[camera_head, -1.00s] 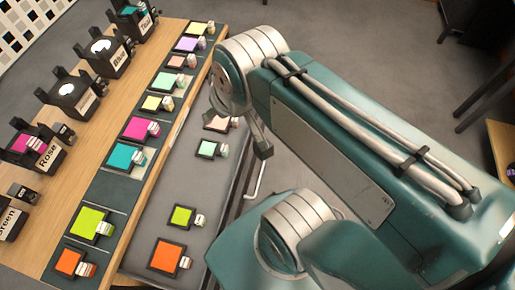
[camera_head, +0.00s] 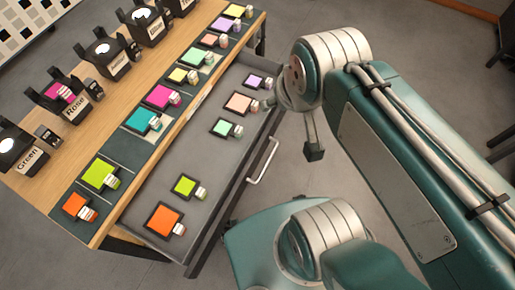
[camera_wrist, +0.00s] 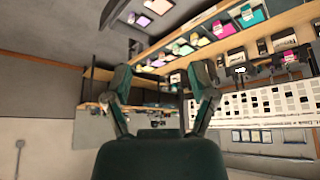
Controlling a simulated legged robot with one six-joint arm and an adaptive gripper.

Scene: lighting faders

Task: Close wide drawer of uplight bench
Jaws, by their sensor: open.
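The uplight bench (camera_head: 45,178) has a wooden top and stands at the left in the head view. Its wide grey drawer (camera_head: 205,165) is pulled out toward the right, with several coloured gel frames lying in it. A pale bar handle (camera_head: 264,162) is on the drawer's dark front. My gripper (camera_head: 313,152) hangs beyond the drawer front, right of the handle and apart from it; only part of it shows past my arm. In the wrist view my gripper (camera_wrist: 162,78) has its two fingers spread, with nothing between them. Gel frames (camera_wrist: 160,6) show above.
Black lamp units with name labels, such as Rose (camera_head: 68,96), stand along the bench top. A row of gel frames, including a teal one (camera_head: 142,120), lies along its near edge. Grey floor (camera_head: 420,80) is open beyond my arm. Dark furniture legs show at the far right.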

